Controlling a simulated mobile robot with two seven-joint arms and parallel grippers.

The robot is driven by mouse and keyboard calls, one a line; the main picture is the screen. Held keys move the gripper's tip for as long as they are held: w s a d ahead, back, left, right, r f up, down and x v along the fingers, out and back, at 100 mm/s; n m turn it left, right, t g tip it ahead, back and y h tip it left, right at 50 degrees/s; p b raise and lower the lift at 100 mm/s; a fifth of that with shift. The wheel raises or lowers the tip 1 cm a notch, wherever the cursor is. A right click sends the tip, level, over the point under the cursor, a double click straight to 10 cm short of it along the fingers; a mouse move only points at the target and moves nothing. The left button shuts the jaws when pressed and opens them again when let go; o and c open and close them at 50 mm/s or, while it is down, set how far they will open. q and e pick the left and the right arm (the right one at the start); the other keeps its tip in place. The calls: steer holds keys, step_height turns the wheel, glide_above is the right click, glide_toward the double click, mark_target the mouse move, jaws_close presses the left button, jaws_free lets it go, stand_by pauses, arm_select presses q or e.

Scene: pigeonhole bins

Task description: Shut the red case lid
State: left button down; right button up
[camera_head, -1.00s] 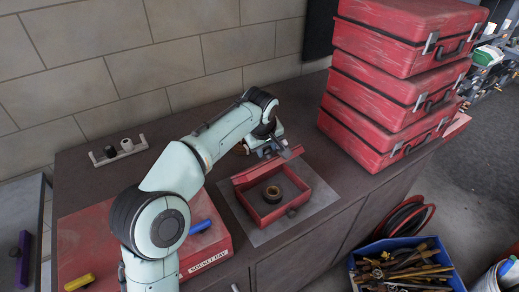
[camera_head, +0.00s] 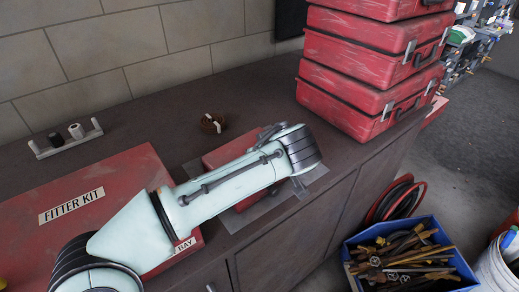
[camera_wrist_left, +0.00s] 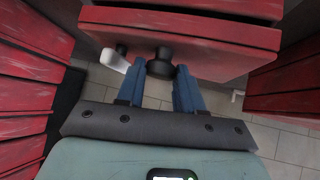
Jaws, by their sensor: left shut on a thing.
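The small red case (camera_head: 226,150) is mostly hidden behind my left arm in the head view; a strip of red shows above the arm. Whether the lid is flat or raised is hidden. My left gripper is hidden by its own arm in the head view. In the left wrist view my left gripper (camera_wrist_left: 160,82) has its blue fingers on either side of a black knob (camera_wrist_left: 160,65) on a red panel (camera_wrist_left: 195,45), and is shut on it. I cannot tell whether this panel is lid or body. My right gripper is not in view.
A stack of red cases (camera_head: 370,75) stands to the right. A large red case (camera_head: 95,205) lies at left, near a small rack (camera_head: 66,142). A blue tool crate (camera_head: 410,262) is on the floor.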

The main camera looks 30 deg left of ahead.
arm_select(q)
steer(key=shift+d+f, duration=0.25)
steer(key=shift+f, duration=0.2)
steer(key=shift+s, duration=0.1)
steer(key=c, duration=0.8)
jaws_free()
steer(key=shift+r, duration=0.1)
steer(key=shift+o, duration=0.2)
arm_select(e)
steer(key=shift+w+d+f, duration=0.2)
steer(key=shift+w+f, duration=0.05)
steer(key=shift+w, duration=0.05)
arm_select(q)
steer(key=shift+r, duration=0.1)
steer(key=p+v, duration=0.3)
steer(key=v, duration=1)
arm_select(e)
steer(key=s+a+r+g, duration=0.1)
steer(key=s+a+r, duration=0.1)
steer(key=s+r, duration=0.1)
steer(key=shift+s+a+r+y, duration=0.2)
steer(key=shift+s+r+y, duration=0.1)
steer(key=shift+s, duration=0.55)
arm_select(q)
steer(key=shift+r, duration=0.1)
